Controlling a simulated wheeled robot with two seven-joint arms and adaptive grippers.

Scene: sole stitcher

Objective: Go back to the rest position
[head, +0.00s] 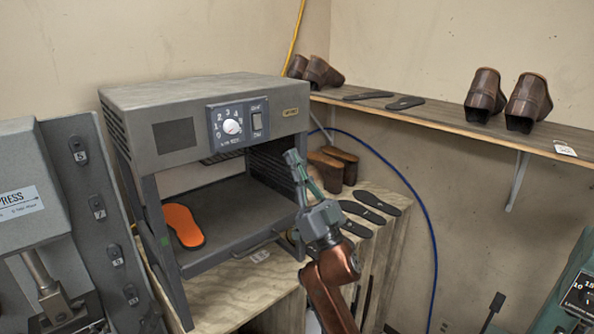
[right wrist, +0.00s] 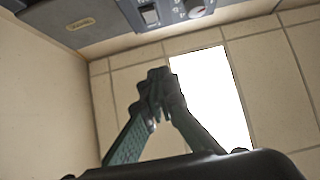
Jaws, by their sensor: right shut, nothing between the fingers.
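My right gripper (head: 294,160) is raised in front of the right side of the grey oven-like machine (head: 180,92), fingers pointing up. It is shut and empty; in the right wrist view its fingertips (right wrist: 158,82) meet, with the ceiling behind them. The copper-coloured link below it is part of my right arm. An orange sole (head: 184,226) lies inside the machine, on its floor at the left. My left gripper is in neither view.
A press (head: 30,190) stands at the left. A wall shelf (head: 450,122) holds brown shoes (head: 486,95) and dark soles (head: 405,103). More dark soles (head: 370,198) lie on a wooden stand right of my arm. A blue cable (head: 425,220) hangs along the wall. A green machine (head: 575,290) is at lower right.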

